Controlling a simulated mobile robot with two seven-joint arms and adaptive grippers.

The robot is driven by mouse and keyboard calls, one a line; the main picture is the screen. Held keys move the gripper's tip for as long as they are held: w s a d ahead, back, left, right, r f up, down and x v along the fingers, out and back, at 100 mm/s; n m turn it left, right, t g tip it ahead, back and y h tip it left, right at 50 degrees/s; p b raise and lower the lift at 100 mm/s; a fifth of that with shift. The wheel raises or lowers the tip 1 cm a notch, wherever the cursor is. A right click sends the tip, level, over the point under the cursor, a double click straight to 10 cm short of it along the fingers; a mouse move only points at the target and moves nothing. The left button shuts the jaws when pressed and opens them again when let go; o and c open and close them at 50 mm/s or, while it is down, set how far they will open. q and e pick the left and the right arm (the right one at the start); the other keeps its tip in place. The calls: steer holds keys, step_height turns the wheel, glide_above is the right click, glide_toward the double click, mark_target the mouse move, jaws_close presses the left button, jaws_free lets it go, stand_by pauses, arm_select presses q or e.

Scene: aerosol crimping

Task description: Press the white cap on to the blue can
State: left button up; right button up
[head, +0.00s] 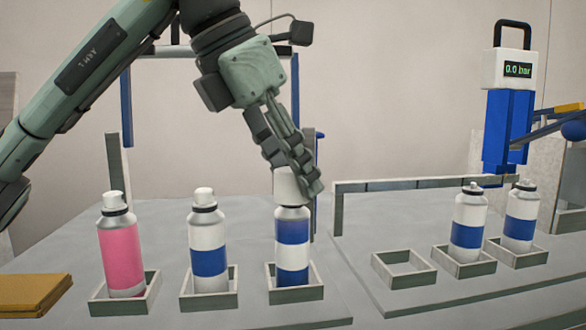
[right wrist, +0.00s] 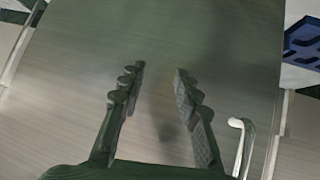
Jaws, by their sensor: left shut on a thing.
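The blue can (head: 292,232), with two blue bands and a white band between, stands upright in the rightmost square holder of the front left row. My left gripper (head: 307,186) comes down from above and is shut on the white cap (head: 289,187). The cap sits over the top of this can, and its lower edge meets the can's shoulder. I cannot tell how firmly it is seated. The fingers partly hide the cap's right side. My right gripper (right wrist: 158,78) shows in the right wrist view, open and empty above a grey surface.
A pink can (head: 121,250) and a white can with a blue band (head: 208,245) stand in holders to the left. Two similar cans (head: 467,225) stand at right near an empty holder (head: 403,269). A blue gauge device (head: 508,115) reads 0.0 bar. A yellow block (head: 33,292) lies far left.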

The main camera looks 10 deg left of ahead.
arm_select(q)
steer(key=o, duration=0.8)
steer(key=o, duration=0.5)
steer(key=shift+o, duration=0.2)
steer(key=shift+r+p, duration=2.9)
steer(key=shift+r, duration=0.65)
